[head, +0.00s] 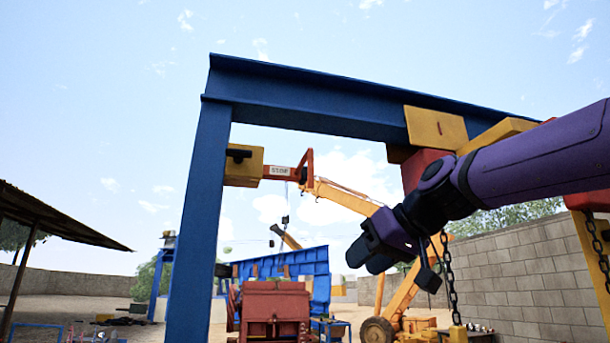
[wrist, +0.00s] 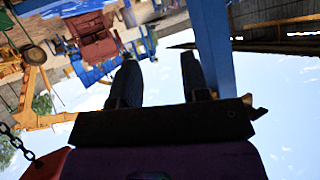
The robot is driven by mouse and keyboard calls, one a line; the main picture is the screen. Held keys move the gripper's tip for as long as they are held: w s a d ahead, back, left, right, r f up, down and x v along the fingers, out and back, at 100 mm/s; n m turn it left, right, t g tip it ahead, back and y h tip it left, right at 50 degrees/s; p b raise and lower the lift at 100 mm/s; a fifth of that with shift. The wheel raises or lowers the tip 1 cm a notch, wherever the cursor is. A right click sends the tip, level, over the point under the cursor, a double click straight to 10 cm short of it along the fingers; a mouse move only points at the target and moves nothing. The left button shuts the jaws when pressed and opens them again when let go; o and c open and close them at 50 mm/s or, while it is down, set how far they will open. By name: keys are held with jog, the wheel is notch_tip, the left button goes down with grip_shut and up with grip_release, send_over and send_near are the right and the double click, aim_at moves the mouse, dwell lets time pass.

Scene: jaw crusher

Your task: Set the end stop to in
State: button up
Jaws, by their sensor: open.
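The end stop is a yellow block (head: 243,166) with a dark handle on its face, mounted high on the blue gantry post (head: 205,215) just under the beam. A red bar with a small white label (head: 280,171) sticks out of it to the right. The label is too small to read surely. My gripper (head: 368,258) is lower and to the right of the end stop, apart from it. In the wrist view, which looks upside down, my gripper (wrist: 158,72) is open, with nothing between its fingers. A yellowish bit (wrist: 256,110) shows beside the gripper body; I cannot tell what it is.
The blue beam (head: 320,105) runs overhead to the right, with a yellow plate (head: 435,128) and red block (head: 424,165) near my arm. Chains (head: 447,270) hang there. Red machinery (head: 272,305) stands behind. Open air lies between my gripper and the post.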

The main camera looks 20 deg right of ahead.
jog(key=w+r+n+t+y, duration=0.2)
jog(key=w+r, duration=0.2)
jog(key=r, duration=0.7)
jog(key=w+r+n+t+y, duration=0.15)
jog(key=w+r, duration=0.25)
jog(key=r, duration=0.6)
jog(key=r+x, duration=0.1)
jog(key=x, duration=0.9)
jog(key=shift+a+t, duration=0.35)
jog(key=shift+t, duration=0.1)
jog(key=shift+y, duration=0.25)
jog(key=shift+a, duration=0.1)
grip_shut()
